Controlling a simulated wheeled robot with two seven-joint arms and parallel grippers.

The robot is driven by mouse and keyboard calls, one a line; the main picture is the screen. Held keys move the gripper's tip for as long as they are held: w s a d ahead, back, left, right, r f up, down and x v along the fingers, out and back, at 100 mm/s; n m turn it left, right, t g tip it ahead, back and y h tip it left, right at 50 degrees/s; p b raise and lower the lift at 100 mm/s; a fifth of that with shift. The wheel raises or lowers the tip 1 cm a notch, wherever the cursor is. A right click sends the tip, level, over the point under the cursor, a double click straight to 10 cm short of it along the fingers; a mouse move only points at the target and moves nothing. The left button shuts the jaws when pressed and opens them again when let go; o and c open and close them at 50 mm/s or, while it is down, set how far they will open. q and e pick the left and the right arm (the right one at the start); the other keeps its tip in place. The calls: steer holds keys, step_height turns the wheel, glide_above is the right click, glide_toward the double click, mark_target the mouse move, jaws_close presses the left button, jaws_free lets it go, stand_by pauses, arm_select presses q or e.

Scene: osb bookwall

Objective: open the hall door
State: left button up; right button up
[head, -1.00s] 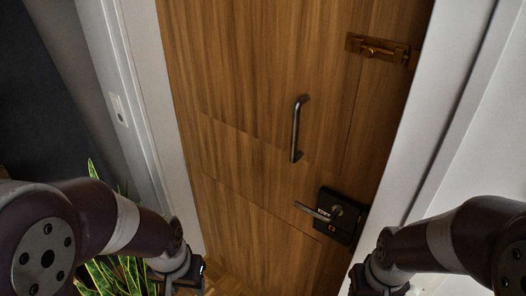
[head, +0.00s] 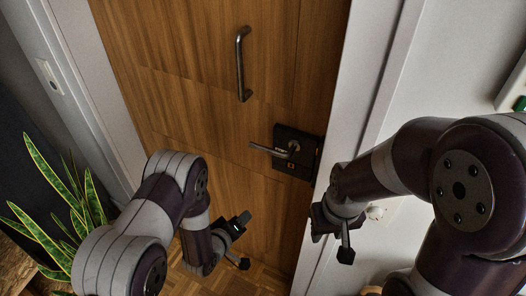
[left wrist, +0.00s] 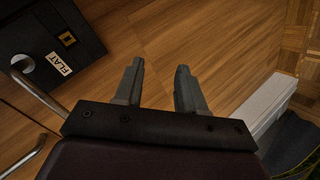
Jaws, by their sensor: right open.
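The wooden hall door (head: 200,120) looks shut in its white frame. A black lock plate (head: 308,160) at its right edge carries a metal lever handle (head: 266,150) pointing left. A vertical metal pull handle (head: 240,65) is above. My left gripper (head: 246,240) is open and empty, below and left of the lever, apart from it. In the left wrist view the lever (left wrist: 38,90) and the plate (left wrist: 45,45), with a "FLAT" label, lie left of the open fingers (left wrist: 157,78). My right gripper (head: 330,240) is open and empty in front of the right door frame.
A leafy plant (head: 60,190) stands at the left beside the frame. A light switch (head: 48,75) is on the left wall. Wooden floor (head: 225,280) shows below the door.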

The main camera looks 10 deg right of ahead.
arm_select(q)
step_height(320, 180, up, 5)
steer(key=w+d+n+t+h, duration=0.2)
steer(key=t, duration=0.1)
steer(key=n+t+h, duration=0.3)
steer(key=n+t, duration=0.1)
glide_toward(264, 147)
steer(key=shift+n, duration=0.3)
steer(key=p+x, duration=0.1)
steer(key=x, duration=0.2)
steer(key=p+x, duration=0.1)
steer(key=x, duration=0.2)
steer(key=p+x, duration=0.1)
steer(key=x, duration=0.2)
steer(key=shift+w+d+f, duration=0.1)
steer(key=shift+f, duration=0.3)
steer(key=shift+w+d, duration=0.2)
steer(key=shift+w, duration=0.1)
jaws_close()
